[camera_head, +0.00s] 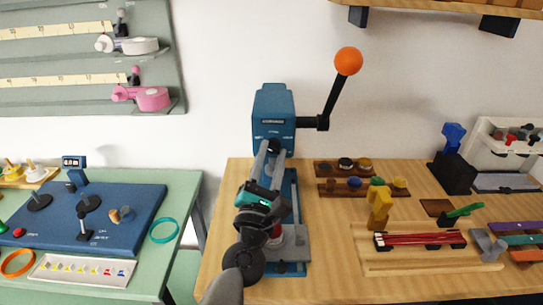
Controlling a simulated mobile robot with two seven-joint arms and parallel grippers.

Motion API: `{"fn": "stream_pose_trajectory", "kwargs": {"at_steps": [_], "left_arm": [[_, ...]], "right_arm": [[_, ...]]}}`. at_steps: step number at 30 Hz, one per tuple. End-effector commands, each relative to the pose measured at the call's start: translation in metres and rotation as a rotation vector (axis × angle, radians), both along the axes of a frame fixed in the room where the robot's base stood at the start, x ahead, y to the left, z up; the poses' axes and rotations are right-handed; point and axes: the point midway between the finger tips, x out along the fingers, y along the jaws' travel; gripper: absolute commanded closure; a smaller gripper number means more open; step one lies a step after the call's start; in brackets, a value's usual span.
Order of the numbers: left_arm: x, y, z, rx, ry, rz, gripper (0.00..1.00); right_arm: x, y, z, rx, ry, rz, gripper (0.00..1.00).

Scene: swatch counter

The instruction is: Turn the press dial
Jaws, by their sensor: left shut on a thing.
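The blue press (273,103) stands upright on the wooden counter, with a black lever ending in an orange ball raised to its right. My left gripper (271,156) reaches up from below in front of the press. Its fingers are shut on the small dark press dial (273,145) on the front, just under the head. The fingers hide most of the dial, so its setting cannot be read. My left arm also covers part of the press column and base. My right gripper is not in view.
On the counter (325,275) to the right are small trays of round dies (345,164), a yellow stamp-like tool (379,205) and a wooden tray with red strips (420,239). On the left, a green table bears a blue board (130,215). A shelf (440,14) hangs above right.

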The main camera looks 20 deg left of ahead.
Motion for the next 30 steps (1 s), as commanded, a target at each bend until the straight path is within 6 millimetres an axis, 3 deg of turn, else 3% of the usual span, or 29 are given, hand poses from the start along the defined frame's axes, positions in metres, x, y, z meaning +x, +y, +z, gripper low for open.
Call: {"fn": "stream_pose_trajectory", "kwargs": {"at_steps": [14, 20, 30], "left_arm": [[0.000, 0.000, 0.002, 0.047, 0.014, -0.001, 1.00], [0.000, 0.001, 0.004, 0.160, 0.048, -0.002, 1.00], [-0.001, 0.002, 0.008, 0.457, 0.134, -0.002, 1.00]], "right_arm": [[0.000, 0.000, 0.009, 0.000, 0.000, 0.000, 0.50], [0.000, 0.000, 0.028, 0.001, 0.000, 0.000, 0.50], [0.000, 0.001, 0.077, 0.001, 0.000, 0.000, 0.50]]}}
